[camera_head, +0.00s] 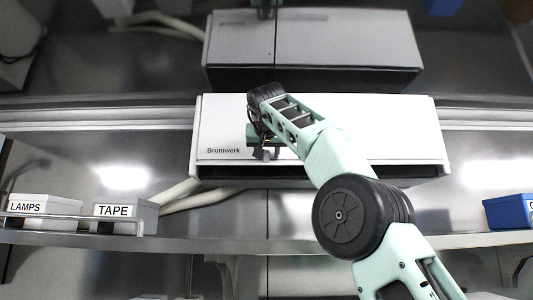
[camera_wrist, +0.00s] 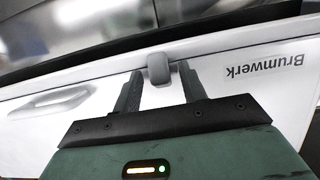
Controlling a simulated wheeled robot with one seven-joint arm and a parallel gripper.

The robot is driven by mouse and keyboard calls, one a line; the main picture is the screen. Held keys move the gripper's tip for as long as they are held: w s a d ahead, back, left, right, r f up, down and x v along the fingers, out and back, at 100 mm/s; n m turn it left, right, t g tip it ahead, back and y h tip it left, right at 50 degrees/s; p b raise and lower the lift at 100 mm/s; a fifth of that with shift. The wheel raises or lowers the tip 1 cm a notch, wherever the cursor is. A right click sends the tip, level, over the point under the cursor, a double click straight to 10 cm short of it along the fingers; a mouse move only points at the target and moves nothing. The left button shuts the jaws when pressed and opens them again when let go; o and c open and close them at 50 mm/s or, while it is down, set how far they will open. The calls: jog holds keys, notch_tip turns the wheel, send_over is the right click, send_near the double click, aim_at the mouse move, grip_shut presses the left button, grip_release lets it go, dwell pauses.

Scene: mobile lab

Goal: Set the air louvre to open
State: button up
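The white air unit (camera_head: 350,130), marked "Brumwerk", hangs on the metal wall in the head view. Its front also fills the wrist view (camera_wrist: 222,85), where the lettering appears turned over. A dark louvre slot (camera_head: 370,171) runs along its lower edge. A small grey tab (camera_wrist: 158,68) stands at that edge in the wrist view. My gripper (camera_wrist: 160,72) has one finger on each side of the tab, with narrow gaps seen, so it looks open around it. In the head view my gripper (camera_head: 265,153) is at the unit's lower front, and my arm hides the tab. I cannot tell the louvre's angle.
A recessed handle-like shape (camera_wrist: 50,103) is on the unit's front. Below, a shelf (camera_head: 290,241) carries a LAMPS box (camera_head: 42,209), a TAPE box (camera_head: 125,213) and a blue box (camera_head: 507,211). A pale pipe (camera_head: 205,200) runs behind. The shelf's middle is clear.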

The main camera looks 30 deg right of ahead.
jog(key=shift+f, duration=0.1)
jog(key=b+v, duration=0.1)
jog(key=v, duration=1.6)
jog(key=shift+s+a, duration=0.2)
jog(key=shift+w+f, duration=0.1)
